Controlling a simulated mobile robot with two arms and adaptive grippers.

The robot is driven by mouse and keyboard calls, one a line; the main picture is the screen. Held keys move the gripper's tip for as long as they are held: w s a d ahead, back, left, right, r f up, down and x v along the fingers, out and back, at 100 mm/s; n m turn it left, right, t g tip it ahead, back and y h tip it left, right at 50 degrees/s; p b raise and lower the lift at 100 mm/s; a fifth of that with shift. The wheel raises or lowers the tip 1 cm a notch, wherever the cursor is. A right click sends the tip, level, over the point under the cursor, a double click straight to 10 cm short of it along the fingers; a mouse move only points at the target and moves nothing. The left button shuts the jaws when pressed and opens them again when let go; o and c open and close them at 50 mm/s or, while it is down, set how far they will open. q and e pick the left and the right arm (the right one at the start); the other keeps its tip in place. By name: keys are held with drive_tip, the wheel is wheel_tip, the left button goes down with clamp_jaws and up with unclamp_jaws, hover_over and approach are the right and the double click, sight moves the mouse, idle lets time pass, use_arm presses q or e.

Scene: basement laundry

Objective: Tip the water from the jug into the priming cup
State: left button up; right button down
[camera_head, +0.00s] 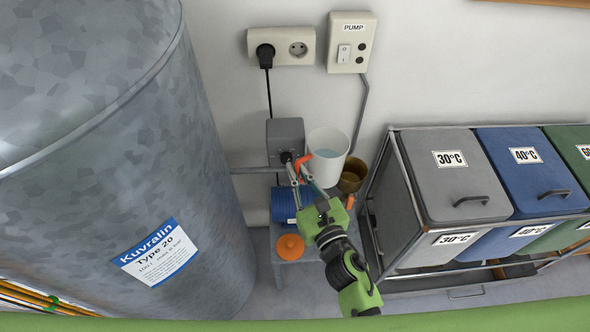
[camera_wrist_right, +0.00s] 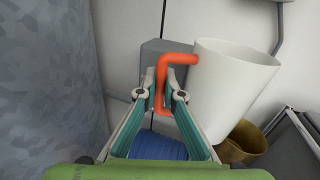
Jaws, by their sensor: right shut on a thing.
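The white jug (camera_head: 328,160) has an orange handle on its left side, and pale blue water shows inside it. It looks about upright in the head view. My right gripper (camera_head: 302,171) is shut on the handle. The right wrist view shows the fingertips (camera_wrist_right: 160,97) around the orange handle (camera_wrist_right: 178,60), with the jug (camera_wrist_right: 228,85) to their right. A brass-coloured cup (camera_head: 352,176), which looks like the priming cup, is just right of the jug. The cup (camera_wrist_right: 242,144) also shows in the wrist view, partly hidden by the jug. My left gripper is not in view.
A blue ribbed pump body (camera_head: 284,205), a grey box (camera_head: 285,138) and an orange round cap (camera_head: 290,247) are left of my right gripper. A large metal tank (camera_head: 110,130) fills the left. Lidded bins (camera_head: 455,180) in a frame stand close on the right.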

sight(310, 156)
drive_tip(key=shift+s+r+m+p, duration=0.15)
drive_tip(key=shift+r+m+p, duration=0.25)
drive_tip(key=shift+r+p, duration=0.25)
drive_tip(key=shift+d+r+m+p, duration=0.1)
drive_tip(key=shift+r+m+p, duration=0.6)
drive_tip(key=shift+m+p, duration=0.5)
drive_tip(key=shift+r+m+p, duration=0.65)
drive_tip(key=shift+m+p, duration=0.55)
drive_tip(key=m, duration=0.1)
drive_tip(key=d+m+p, duration=0.1)
drive_tip(key=w+d+m+p, duration=0.1)
drive_tip(key=shift+r+m, duration=0.25)
drive_tip(key=shift+m, duration=0.05)
drive_tip(key=shift+w+d+r+m+p, duration=0.1)
drive_tip(key=shift+d+m+p, duration=0.2)
drive_tip(key=shift+m+p, duration=0.3)
drive_tip(key=w+d+r+m+p, duration=0.2)
drive_tip(key=d+m, duration=0.2)
drive_tip(key=d, duration=0.1)
drive_tip(key=w+d+r+m+p, duration=0.1)
drive_tip(key=d+r+m+p, duration=0.1)
drive_tip(key=d+m, duration=0.3)
drive_tip(key=shift+w+p, duration=0.4)
drive_tip(key=shift+p, duration=0.4)
drive_tip(key=shift+d+f, duration=0.1)
drive_tip(key=shift+d, duration=0.05)
